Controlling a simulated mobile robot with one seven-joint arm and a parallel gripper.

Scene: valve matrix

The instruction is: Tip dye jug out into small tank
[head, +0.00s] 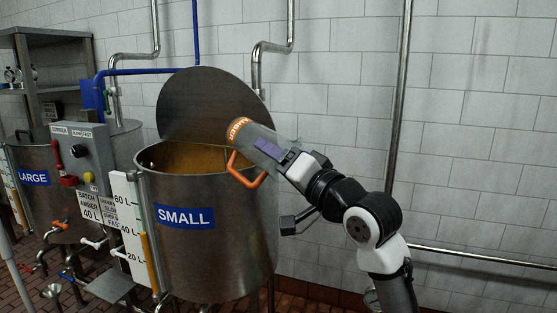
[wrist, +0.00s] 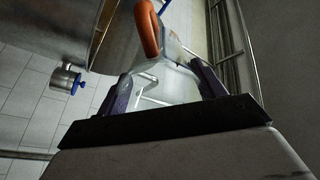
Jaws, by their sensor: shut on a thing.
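The dye jug (head: 256,143) is clear grey with an orange handle (head: 240,172) and an orange, partly readable label band at its upper-left end. It is tilted above the right rim of the small tank (head: 190,245), that end higher and over the opening. I see no stream leaving it. The steel tank has a blue SMALL sign, its round lid (head: 205,100) stands open, and amber colour shows inside. My gripper (head: 277,151) is shut on the jug's lower-right part. In the wrist view, dark purple fingers (wrist: 165,85) flank the clear jug (wrist: 172,76) below its orange handle.
The large tank (head: 48,165) stands at the left behind a grey control box (head: 80,155) with a red lever and knobs. A level gauge (head: 150,262) with an amber column is on the small tank's front left. Pipes run up the tiled wall. The right side is open.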

